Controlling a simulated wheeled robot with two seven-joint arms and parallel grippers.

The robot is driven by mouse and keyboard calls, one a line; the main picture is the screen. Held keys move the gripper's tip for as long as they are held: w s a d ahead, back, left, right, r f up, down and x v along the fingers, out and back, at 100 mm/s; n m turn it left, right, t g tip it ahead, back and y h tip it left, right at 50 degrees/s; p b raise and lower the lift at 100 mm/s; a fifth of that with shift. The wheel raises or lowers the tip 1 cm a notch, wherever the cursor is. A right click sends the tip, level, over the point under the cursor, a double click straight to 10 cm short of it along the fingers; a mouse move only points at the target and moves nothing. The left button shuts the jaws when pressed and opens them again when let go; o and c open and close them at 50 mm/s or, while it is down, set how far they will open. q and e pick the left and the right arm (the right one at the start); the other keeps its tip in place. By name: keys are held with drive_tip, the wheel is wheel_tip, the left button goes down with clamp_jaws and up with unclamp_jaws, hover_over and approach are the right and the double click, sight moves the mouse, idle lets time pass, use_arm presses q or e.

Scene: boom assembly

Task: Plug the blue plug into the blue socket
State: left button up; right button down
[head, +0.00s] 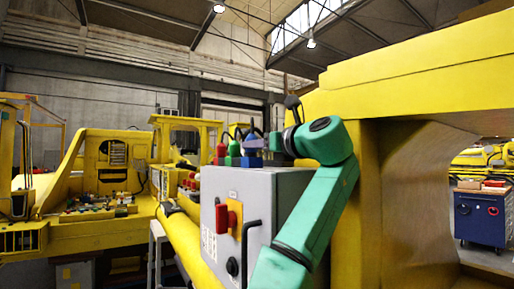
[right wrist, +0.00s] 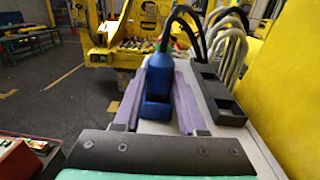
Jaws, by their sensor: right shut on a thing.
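The blue plug (right wrist: 160,76) stands upright between the purple fingers of my right gripper (right wrist: 160,84) in the right wrist view, with a dark cable from its top. The blue socket (right wrist: 156,110) is a blue block on top of the grey cabinet, directly at the plug's lower end. I cannot tell how deep the plug sits in it. In the head view, my right gripper (head: 266,143) reaches in from the right above the cabinet, and the blue socket (head: 250,162) shows at its top edge. The plug is mostly hidden there. My left gripper is not in view.
Red (head: 221,154) and green (head: 234,152) plugs stand left of the blue socket on the grey cabinet (head: 240,190). A black empty holder (right wrist: 218,96) and grey cables lie beside the fingers. A large yellow machine body (head: 410,75) stands close on the right.

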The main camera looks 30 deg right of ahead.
drive_tip(key=shift+f, duration=0.35)
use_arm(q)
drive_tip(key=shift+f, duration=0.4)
use_arm(e)
drive_tip(key=shift+c, duration=1.9)
unclamp_jaws()
drive_tip(key=s+b, duration=0.1)
drive_tip(key=s, duration=0.1)
drive_tip(key=s+b, duration=0.3)
drive_tip(key=s, duration=0.1)
drive_tip(key=shift+d+f, duration=0.15)
drive_tip(key=shift+f, duration=0.25)
use_arm(q)
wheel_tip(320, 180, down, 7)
drive_tip(key=b, duration=0.3)
use_arm(e)
drive_tip(key=s, duration=0.8)
drive_tip(key=shift+s+r, duration=0.3)
drive_tip(key=shift+r, duration=0.1)
